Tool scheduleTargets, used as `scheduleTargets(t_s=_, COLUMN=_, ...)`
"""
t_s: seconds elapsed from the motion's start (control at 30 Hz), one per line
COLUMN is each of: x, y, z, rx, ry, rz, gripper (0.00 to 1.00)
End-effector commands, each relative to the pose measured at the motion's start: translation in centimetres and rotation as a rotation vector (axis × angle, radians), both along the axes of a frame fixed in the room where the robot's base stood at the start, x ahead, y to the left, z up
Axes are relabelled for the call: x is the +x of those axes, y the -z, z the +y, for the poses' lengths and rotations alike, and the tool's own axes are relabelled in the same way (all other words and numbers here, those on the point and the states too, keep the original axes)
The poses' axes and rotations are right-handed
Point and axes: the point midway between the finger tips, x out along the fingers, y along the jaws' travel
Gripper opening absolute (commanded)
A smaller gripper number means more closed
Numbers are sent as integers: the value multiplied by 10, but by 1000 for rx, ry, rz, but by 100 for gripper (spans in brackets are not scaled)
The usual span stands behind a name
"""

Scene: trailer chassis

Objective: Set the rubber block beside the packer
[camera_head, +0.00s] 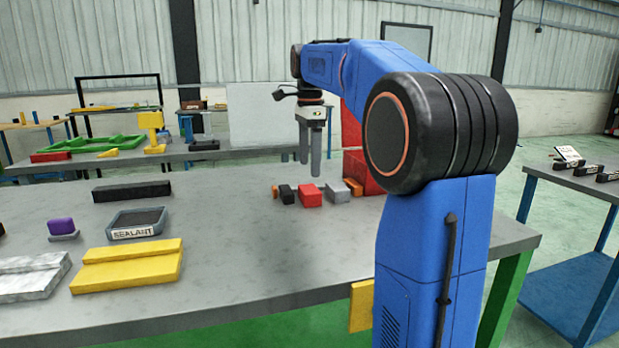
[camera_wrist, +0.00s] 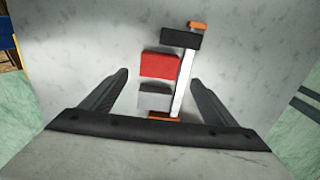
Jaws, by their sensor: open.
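My gripper (camera_head: 310,166) hangs open and empty above the far part of the grey bench, pointing down over a row of small blocks. In the wrist view its fingers (camera_wrist: 158,75) stand on either side of a red block (camera_wrist: 159,65) and a grey block (camera_wrist: 154,98). A black block (camera_wrist: 180,38) lies beyond the red one; it also shows in the head view (camera_head: 287,194). A long black bar (camera_head: 132,191) lies at the left of the bench. Either black piece could be rubber. I cannot tell which thing is the packer.
Orange pieces (camera_head: 354,187) end the row, near a red box (camera_head: 362,172). A white strip (camera_wrist: 185,80) runs beside the blocks. A sealant tray (camera_head: 137,223), a yellow stepped block (camera_head: 128,267) and a purple piece (camera_head: 61,227) occupy the left. The bench middle is clear.

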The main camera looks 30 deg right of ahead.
Motion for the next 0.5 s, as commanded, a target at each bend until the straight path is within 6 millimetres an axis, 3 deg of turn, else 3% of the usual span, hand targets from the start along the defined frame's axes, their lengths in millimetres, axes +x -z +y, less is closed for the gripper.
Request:
scheduleTargets(t_s=0.2, x=0, y=-32, z=0, rx=-1, ry=0, rz=-3, gripper=81)
scheduleTargets(t_s=0.5, x=0, y=-45, z=0, rx=-1, ry=0, rz=-3, gripper=81)
